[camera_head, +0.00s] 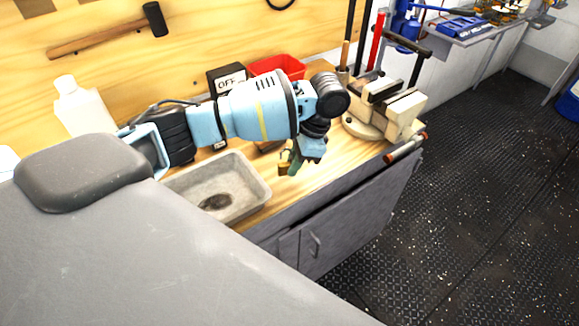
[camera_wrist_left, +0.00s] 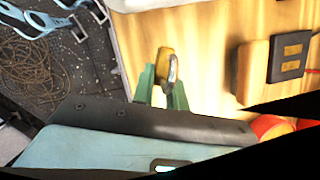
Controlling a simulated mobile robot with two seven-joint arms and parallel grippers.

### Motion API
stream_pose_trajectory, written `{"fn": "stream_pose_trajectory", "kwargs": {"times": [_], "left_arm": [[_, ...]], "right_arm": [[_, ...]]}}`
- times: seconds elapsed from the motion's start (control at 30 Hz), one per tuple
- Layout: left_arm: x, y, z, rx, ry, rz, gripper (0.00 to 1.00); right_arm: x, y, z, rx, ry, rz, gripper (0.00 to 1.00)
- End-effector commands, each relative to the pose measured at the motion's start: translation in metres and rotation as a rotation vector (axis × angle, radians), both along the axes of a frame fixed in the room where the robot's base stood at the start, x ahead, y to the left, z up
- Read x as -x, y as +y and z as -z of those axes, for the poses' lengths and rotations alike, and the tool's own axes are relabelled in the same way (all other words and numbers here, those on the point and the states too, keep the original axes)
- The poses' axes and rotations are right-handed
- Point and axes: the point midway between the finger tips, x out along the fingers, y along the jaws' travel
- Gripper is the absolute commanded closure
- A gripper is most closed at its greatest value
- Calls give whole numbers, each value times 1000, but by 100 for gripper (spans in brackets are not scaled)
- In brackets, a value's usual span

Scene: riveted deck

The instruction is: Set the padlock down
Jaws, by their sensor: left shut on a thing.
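The padlock (camera_wrist_left: 165,62) has a yellow-brown body and a grey metal shackle, best seen in the left wrist view. My left gripper (camera_wrist_left: 161,84) is shut on it, with the green fingers on either side. In the head view the left gripper (camera_head: 290,162) hangs over the wooden bench top (camera_head: 312,182), between the grey tray and the vise. The padlock (camera_head: 284,169) shows small there at the fingertips. I cannot tell whether it touches the wood. My right gripper is in neither view.
A grey tray (camera_head: 258,190) with a dark patch inside stands left of the gripper. A cream vise (camera_head: 397,112) stands at the right end of the bench. A red bin (camera_head: 277,64) and an OFF box (camera_head: 226,80) are behind my arm. Bare wood lies towards the front edge.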

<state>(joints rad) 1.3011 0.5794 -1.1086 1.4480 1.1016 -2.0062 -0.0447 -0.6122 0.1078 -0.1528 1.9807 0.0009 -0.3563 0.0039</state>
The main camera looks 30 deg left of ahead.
Motion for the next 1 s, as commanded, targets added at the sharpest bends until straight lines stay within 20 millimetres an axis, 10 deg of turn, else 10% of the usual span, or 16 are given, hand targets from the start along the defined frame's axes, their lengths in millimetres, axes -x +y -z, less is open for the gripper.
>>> {"fn": "stream_pose_trajectory", "kwargs": {"times": [0.77,0.8,1.0], "left_arm": [[-7,18,40,0,0,-1,100],[-8,18,40,0,0,-1,81],[-7,18,40,-1,0,-1,64]], "right_arm": [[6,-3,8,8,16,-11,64],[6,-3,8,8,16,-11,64],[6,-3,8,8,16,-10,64]]}}
